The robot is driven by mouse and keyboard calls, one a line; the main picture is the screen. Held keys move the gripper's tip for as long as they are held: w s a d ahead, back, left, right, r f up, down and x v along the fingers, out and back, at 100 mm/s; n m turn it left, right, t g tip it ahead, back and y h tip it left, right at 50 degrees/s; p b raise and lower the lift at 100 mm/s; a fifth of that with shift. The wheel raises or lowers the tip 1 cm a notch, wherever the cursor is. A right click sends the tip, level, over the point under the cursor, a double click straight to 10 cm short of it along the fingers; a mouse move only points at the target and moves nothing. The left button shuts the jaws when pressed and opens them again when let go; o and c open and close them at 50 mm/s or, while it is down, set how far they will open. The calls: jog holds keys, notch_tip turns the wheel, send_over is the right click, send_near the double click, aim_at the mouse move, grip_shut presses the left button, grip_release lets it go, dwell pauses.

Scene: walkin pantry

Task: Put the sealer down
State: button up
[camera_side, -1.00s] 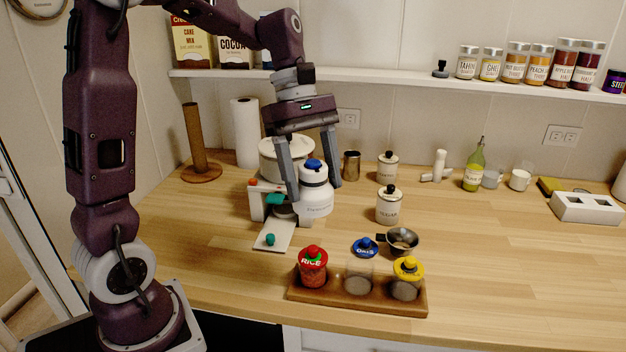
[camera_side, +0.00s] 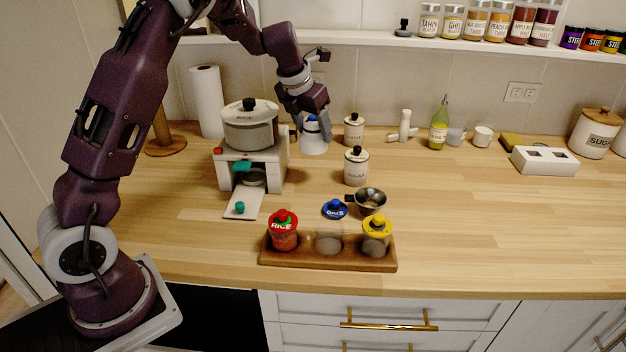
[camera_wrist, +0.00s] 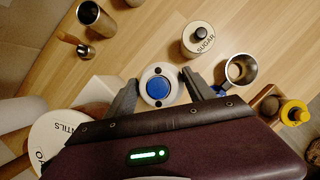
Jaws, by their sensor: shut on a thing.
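The sealer (camera_side: 314,143) is a white, bottle-like body with a round blue top. It stands upright, low at the back of the counter, right of the white stand with the pot. My gripper (camera_side: 312,127) is above it, with its fingers down around its upper part. In the wrist view, the sealer's blue top (camera_wrist: 158,89) sits between the two fingers of my gripper (camera_wrist: 164,84), which is shut on it. I cannot tell whether its base touches the counter.
The white stand (camera_side: 270,170) carries a large lidded pot (camera_side: 250,133) close on the left. A sugar canister (camera_side: 356,167) and another canister (camera_side: 353,131) stand to the right. A wooden jar tray (camera_side: 330,262) and a small pan (camera_side: 370,200) are nearer the front. The right counter is largely clear.

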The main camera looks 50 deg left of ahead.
notch_tip(320, 180, down, 10)
jog(key=shift+r, duration=0.1)
jog(key=o, duration=1.8)
jog(key=shift+f, duration=0.2)
